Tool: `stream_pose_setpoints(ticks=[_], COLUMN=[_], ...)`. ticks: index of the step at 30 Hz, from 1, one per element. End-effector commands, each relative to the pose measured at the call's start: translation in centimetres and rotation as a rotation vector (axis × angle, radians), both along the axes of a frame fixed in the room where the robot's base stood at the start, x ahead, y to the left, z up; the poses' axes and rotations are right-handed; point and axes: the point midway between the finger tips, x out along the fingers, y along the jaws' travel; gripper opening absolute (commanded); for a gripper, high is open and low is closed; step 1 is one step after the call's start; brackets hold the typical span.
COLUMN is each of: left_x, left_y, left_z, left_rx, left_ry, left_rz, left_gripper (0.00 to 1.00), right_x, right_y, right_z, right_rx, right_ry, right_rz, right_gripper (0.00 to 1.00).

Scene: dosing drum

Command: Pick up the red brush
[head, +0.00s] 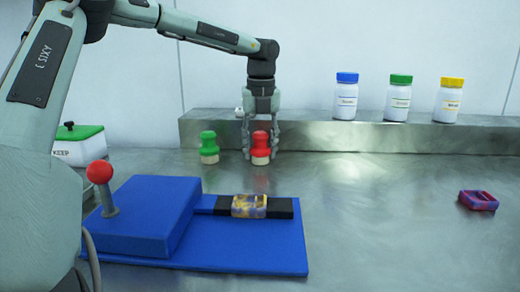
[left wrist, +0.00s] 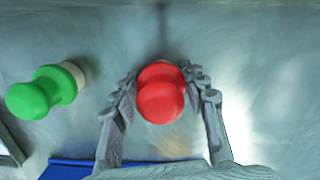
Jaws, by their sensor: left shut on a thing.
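The red brush (head: 260,144) has a red knobbed handle and a pale base, and stands upright on the metal table. My left gripper (head: 261,150) reaches down over it from above. In the left wrist view the red brush (left wrist: 161,93) sits between the two fingers of my left gripper (left wrist: 162,90), which are shut on it. I cannot tell whether its base still touches the table. My right gripper is not in view.
A green brush (head: 209,148) stands just left of the red one. A blue device with a red-knobbed lever (head: 100,172) and a patterned block (head: 249,206) lies in front. Three lidded bottles (head: 398,98) stand on the back ledge. A purple-red tray (head: 478,200) lies right; the table between is clear.

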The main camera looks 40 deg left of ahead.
Motion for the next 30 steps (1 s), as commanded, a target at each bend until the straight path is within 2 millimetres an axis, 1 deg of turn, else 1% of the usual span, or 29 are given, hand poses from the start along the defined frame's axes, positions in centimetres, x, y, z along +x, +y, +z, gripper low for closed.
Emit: stream_pose_setpoints(ticks=[5,8,10,14,18,21,24,30], left_x=[0.1,0.1,0.1,-1.7,-3.6,-4.8,-5.7,-6.8], left_y=[0.0,0.0,0.0,2.2,4.8,6.2,7.4,8.9], left_z=[1.4,2.8,4.1,5.7,7.7,8.7,9.6,10.6], left_rx=[0.001,0.002,0.002,-0.003,-0.002,-0.001,0.0,0.0], left_ry=[-0.003,-0.004,-0.004,-0.005,-0.005,-0.005,-0.004,-0.001], left_rz=[0.0,0.001,0.0,0.003,0.002,0.002,0.002,0.001], left_gripper=[0.14,0.14,0.14,0.14,0.14,0.14,0.14,0.14], right_x=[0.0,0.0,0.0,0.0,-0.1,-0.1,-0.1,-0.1], right_y=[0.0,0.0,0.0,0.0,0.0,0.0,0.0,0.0], right_z=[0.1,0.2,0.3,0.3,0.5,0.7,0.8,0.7], right_rx=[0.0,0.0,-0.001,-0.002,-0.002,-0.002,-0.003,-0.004], right_ry=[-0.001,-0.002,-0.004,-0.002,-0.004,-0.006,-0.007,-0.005], right_rz=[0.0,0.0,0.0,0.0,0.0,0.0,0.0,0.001], right_gripper=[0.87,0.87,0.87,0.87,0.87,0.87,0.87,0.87])
